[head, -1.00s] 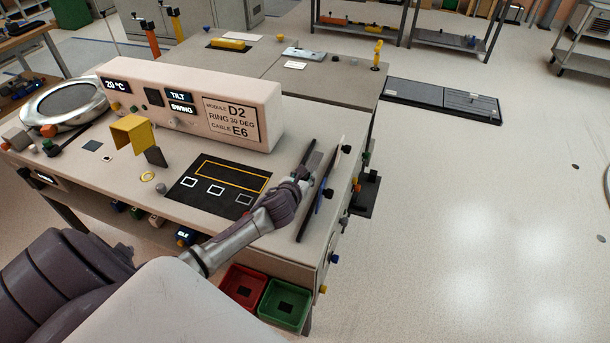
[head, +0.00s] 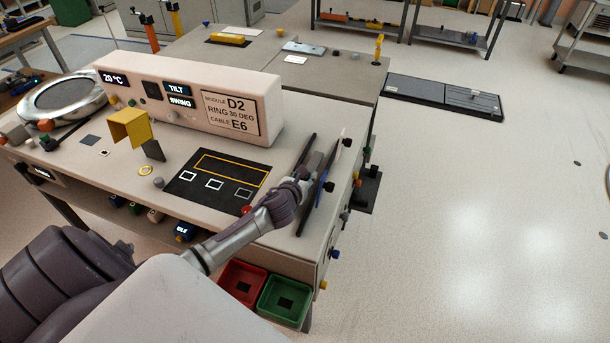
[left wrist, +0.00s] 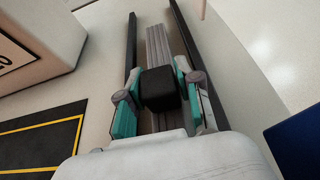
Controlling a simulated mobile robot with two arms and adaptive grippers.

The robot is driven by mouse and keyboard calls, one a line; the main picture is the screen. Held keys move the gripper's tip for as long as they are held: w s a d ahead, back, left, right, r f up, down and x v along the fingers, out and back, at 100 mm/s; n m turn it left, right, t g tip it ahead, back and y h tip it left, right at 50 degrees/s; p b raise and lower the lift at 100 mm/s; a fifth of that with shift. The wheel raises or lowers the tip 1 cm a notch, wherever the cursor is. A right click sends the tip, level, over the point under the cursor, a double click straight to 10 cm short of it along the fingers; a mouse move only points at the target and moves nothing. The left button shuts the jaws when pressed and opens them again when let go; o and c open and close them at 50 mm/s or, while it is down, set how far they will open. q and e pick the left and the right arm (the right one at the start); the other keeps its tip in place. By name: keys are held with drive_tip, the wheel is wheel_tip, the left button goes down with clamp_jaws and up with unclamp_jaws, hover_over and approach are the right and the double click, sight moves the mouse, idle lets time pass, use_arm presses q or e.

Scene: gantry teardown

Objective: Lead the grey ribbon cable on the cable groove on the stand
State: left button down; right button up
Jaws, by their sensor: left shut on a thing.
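The grey ribbon cable (left wrist: 157,45) runs away from my left gripper in the left wrist view, as a flat, ridged strip between two dark upright rails (left wrist: 131,55). A black block (left wrist: 159,88) sits at its near end, between the teal fingers of my left gripper (left wrist: 160,92), which is shut on it. In the head view my left gripper (head: 311,174) is at the right end of the bench, among dark upright strips (head: 325,185); the cable cannot be made out clearly there. I cannot tell whether the cable lies in the groove. My right gripper is not in view.
The long pale console (head: 185,103) with displays stands behind and left of the gripper. A black mat (head: 218,181) with a yellow outline lies left of it. Red (head: 241,283) and green (head: 285,301) bins hang below the front edge. Open floor lies to the right.

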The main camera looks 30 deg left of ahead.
use_arm(q)
drive_tip(key=shift+f, duration=0.45)
idle(0.6)
drive_tip(key=c, duration=0.7)
unclamp_jaws()
drive_tip(key=shift+s, duration=0.15)
drive_tip(key=v, duration=1.1)
drive_tip(key=shift+s+d+r, duration=0.1)
drive_tip(key=shift+s+r, duration=0.05)
drive_tip(key=shift+s, duration=0.2)
